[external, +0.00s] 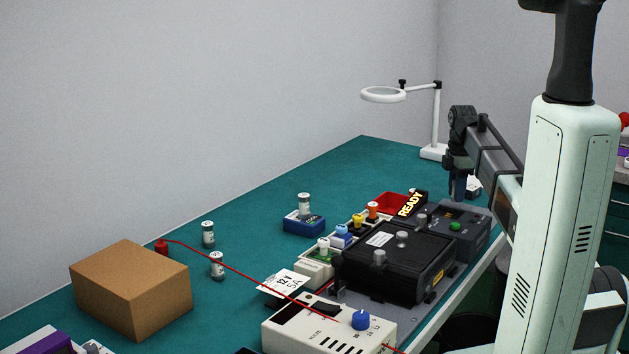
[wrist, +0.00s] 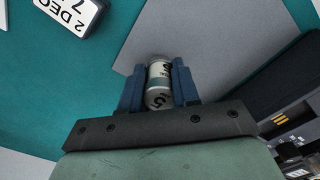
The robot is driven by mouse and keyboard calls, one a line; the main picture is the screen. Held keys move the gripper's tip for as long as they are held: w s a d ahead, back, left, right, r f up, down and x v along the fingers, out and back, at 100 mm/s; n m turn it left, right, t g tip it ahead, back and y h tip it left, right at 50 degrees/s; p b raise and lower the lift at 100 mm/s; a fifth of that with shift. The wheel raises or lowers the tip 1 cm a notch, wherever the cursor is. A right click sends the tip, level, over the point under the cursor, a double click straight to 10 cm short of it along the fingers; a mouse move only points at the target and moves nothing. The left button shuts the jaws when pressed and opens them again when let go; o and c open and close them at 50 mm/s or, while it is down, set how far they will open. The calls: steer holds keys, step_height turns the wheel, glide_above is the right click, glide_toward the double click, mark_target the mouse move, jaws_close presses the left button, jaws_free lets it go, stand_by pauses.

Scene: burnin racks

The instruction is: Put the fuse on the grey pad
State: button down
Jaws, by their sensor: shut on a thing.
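My gripper (wrist: 158,83) is shut on a fuse (wrist: 158,86), a small silver-and-white cylinder with dark printing, held between the blue fingers. In the wrist view the fuse appears against the grey pad (wrist: 225,35), near its left edge; whether it touches the pad cannot be told. In the external view my gripper (external: 458,185) points down at the far end of the bench, behind the black equipment, and the held fuse is not clearly visible. Similar cylinders stand at the left (external: 208,235) and (external: 217,266), and another stands on a blue block (external: 304,205).
A white magnifier lamp (external: 437,120) stands behind. A cardboard box (external: 132,290) and a beige meter (external: 325,325) with a red lead are nearer. A date card (wrist: 72,12) lies upper left in the wrist view.

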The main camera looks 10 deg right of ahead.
steer(key=shift+f, duration=0.95)
steer(key=shift+f, duration=0.1)
steer(key=c, duration=0.8)
jaws_free()
step_height(320, 180, up, 12)
steer(key=shift+r, duration=0.1)
